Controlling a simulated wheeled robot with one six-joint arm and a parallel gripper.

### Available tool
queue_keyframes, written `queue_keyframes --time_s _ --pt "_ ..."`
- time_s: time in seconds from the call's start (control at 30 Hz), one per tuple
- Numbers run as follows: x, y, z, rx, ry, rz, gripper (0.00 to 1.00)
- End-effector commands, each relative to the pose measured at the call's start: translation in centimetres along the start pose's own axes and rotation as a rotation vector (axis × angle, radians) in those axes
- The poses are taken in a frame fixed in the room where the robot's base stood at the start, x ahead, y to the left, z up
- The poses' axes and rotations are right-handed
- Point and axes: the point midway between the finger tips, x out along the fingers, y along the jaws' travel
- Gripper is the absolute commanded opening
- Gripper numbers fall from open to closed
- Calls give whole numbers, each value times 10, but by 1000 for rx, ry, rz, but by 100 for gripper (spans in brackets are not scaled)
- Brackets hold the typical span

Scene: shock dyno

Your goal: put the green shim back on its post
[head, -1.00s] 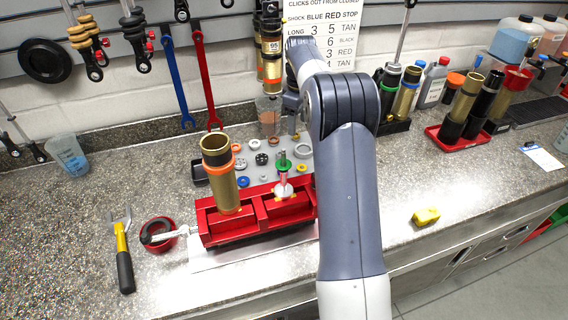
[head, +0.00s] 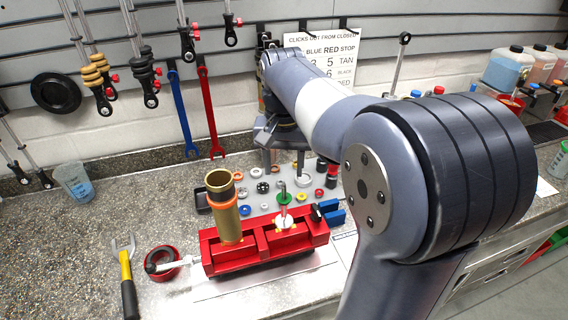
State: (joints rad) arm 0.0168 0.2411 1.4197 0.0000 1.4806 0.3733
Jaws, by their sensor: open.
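A green ring (head: 284,199), the green shim by its look, shows at a thin upright rod (head: 283,187) above the red fixture (head: 221,262) in the head view. I cannot tell whether it is around the rod or lies behind it. A white piston-like part (head: 284,222) is at the rod's foot. My gripper (head: 284,168) points down over the back of the grey parts tray (head: 262,208), behind the green ring. Its two fingers are apart, with nothing visible between them. Which post belongs to the shim is unclear.
Several coloured rings and discs lie on the tray. A tall brass cylinder (head: 224,207) stands in the fixture's left part. Blue blocks (head: 332,211) sit at its right. A yellow-handled wrench (head: 126,280) and a red ring-shaped item (head: 162,263) lie left. My arm hides much of the right counter.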

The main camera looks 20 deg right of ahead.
Motion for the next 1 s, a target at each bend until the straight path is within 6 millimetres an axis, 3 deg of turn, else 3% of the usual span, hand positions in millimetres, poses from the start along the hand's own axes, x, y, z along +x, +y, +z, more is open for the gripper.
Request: queue_keyframes --time_s 0.1,0.23,1.0 --pt "-6 2 19 86 1 0 51" --pt "-5 3 26 129 0 0 51" --pt "53 3 26 132 -1 0 51"
